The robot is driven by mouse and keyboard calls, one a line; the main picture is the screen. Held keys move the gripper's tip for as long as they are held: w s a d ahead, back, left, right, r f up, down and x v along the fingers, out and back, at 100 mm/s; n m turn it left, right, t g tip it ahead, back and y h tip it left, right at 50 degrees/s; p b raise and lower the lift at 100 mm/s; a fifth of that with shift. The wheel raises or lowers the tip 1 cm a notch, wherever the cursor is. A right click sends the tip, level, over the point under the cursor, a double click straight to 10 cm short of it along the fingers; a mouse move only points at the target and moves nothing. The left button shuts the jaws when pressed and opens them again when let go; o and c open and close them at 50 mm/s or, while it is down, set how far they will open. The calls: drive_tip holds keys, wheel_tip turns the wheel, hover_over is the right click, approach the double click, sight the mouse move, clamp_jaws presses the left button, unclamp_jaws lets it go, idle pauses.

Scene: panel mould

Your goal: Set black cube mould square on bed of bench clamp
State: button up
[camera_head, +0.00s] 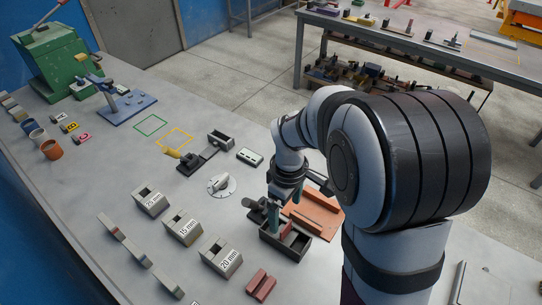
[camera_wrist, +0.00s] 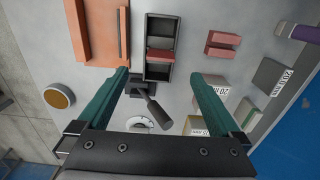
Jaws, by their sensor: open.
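A black open box with two cavities and a red bar across its middle, which I take for the black cube mould (camera_head: 290,249), sits on the bench; it also shows in the wrist view (camera_wrist: 148,45). My gripper (camera_head: 273,218) is open above it and hides part of it in the head view. In the wrist view my gripper (camera_wrist: 160,74) has its teal fingers on either side of the mould's lower end, wide apart, with nothing between them. A blue base plate with an upright lever arm, probably the bench clamp (camera_head: 127,107), stands at the far left.
An orange tray (camera_head: 318,223) lies beside the mould. A pink slotted block (camera_head: 261,284), labelled grey blocks (camera_head: 183,229), a white dial (camera_head: 221,185) and a black fixture with a yellow handle (camera_head: 203,158) stand around. A dark lever (camera_wrist: 153,107) is below the mould. Outlined squares are empty.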

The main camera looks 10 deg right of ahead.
sight(285, 232)
wheel_tip(285, 232, down, 11)
drive_tip(key=shift+d+r, duration=0.1)
drive_tip(key=shift+d, duration=0.05)
clamp_jaws()
idle(0.5)
drive_tip(key=shift+r, duration=0.15)
